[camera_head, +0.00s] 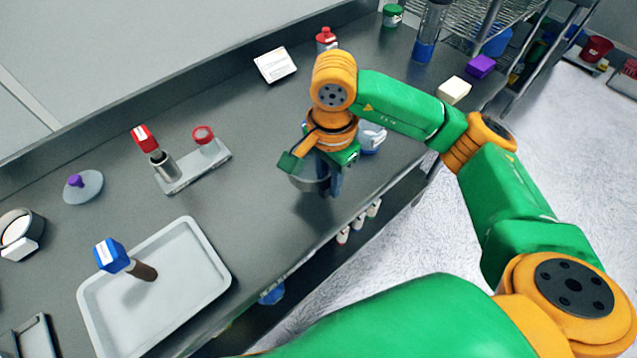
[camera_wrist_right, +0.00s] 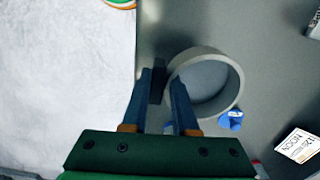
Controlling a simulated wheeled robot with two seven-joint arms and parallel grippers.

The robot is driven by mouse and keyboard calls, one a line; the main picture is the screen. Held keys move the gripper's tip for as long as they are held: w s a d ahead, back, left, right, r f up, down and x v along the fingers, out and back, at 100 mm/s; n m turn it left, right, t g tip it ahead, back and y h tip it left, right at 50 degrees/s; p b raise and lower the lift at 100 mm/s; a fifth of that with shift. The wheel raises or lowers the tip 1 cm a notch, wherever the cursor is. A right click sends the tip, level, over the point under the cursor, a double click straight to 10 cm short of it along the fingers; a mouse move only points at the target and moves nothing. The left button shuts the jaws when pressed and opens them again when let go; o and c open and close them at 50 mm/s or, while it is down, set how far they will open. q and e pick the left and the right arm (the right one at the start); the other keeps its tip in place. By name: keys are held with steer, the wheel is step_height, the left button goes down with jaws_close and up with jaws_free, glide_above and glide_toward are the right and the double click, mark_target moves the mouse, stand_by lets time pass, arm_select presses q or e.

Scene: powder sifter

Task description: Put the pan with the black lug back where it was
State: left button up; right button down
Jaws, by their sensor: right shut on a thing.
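The pan with the black lug is a grey round pan (camera_head: 307,181) below my right wrist, near the counter's front edge. The right wrist view shows its rim (camera_wrist_right: 236,88) and bare grey inside, just right of the fingers. Its black lug (camera_wrist_right: 157,88) sits between the fingertips. My right gripper (camera_head: 332,186) is shut on this lug, and its blue fingers (camera_wrist_right: 160,73) point at the pan. The arm hides part of the pan in the head view. I cannot tell whether the pan touches the counter. My left gripper is out of view.
Another round pan (camera_head: 36,222) with a white lug stands far left. A white tray (camera_head: 218,278) holds a blue-capped tool (camera_head: 110,255). A stand (camera_head: 218,160) with red-topped items and a purple-knobbed lid (camera_head: 90,190) are behind. Bare counter (camera_head: 255,200) lies left of the gripper.

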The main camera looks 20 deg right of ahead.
mark_target(320, 198)
steer(key=shift+w+a+f, duration=0.2)
steer(key=shift+w+f, duration=0.35)
steer(key=shift+f, duration=0.1)
steer(key=shift+w+a+f, duration=0.2)
steer(key=shift+w+f, duration=0.3)
steer(key=shift+f, duration=0.1)
steer(key=f, duration=0.1)
steer(key=f+p, duration=0.2)
steer(key=shift+w+d+f, duration=0.1)
steer(key=shift+w+f, duration=0.15)
steer(key=shift+f, duration=0.45)
steer(key=c, duration=0.7)
jaws_free()
steer(key=shift+r, duration=0.1)
